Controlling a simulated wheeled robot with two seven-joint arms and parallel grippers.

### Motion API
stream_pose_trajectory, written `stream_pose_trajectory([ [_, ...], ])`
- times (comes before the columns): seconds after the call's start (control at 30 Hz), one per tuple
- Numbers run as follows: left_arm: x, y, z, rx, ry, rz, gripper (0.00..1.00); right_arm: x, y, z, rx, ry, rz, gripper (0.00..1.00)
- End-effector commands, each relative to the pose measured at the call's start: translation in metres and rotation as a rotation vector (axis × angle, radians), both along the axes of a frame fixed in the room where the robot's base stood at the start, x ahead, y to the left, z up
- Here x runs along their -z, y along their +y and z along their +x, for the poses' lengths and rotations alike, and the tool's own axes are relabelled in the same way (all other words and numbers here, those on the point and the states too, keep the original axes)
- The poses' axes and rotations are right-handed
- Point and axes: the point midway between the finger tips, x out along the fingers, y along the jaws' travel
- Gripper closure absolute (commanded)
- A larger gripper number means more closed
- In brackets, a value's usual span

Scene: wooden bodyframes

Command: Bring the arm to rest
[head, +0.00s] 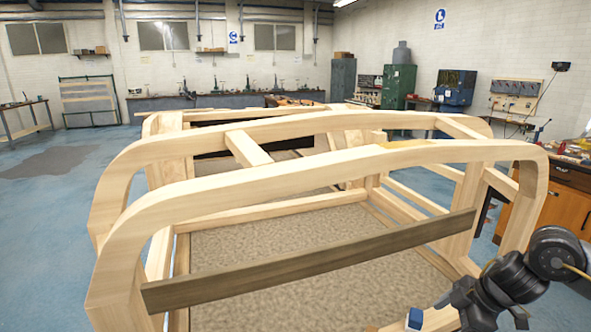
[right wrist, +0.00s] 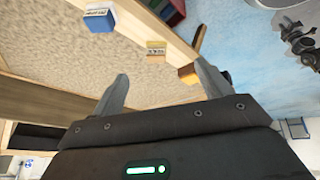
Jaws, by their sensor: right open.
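My right arm (head: 515,275) comes in at the lower right of the head view, bent low beside the front right corner of the wooden bodyframe (head: 190,205). In the right wrist view my right gripper (right wrist: 160,82) has its two fingers spread wide, with nothing held between them. The background past the fingers is the speckled floor panel (right wrist: 60,60) and a pale wooden rail (right wrist: 160,35). My left arm and gripper are not in view.
A blue box with a white label (right wrist: 98,19), a tan block (right wrist: 156,50) and an orange-brown block (right wrist: 188,73) lie along the rail. A dark plank (head: 310,262) crosses the bodyframe's front. An orange cabinet (head: 560,213) stands at right. Blue floor (head: 45,225) is open at left.

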Motion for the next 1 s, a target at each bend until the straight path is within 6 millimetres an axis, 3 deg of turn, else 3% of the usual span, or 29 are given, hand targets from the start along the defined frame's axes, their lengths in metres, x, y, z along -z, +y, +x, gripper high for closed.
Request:
stream_pose_trajectory([
  [0.17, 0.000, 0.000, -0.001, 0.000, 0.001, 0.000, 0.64, 0.028, 0.056, 0.007, -0.094, -0.103, 0.037, 0.23],
  [0.3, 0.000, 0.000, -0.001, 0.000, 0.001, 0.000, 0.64, 0.048, 0.112, 0.008, -0.142, -0.214, 0.095, 0.23],
  [0.5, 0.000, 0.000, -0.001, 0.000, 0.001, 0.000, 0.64, 0.070, 0.204, -0.010, -0.068, -0.401, 0.236, 0.23],
  [0.57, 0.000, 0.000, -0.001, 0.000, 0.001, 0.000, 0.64, 0.073, 0.219, -0.019, 0.010, -0.437, 0.269, 0.23],
  [0.63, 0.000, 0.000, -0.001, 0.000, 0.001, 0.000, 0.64, 0.078, 0.226, -0.031, 0.127, -0.453, 0.291, 0.23],
  [0.73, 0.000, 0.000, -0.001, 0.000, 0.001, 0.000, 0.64, 0.092, 0.219, -0.054, 0.330, -0.423, 0.288, 0.23],
  [1.0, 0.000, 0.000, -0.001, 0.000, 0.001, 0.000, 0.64, 0.145, 0.161, -0.145, 0.775, -0.160, 0.155, 0.23],
])
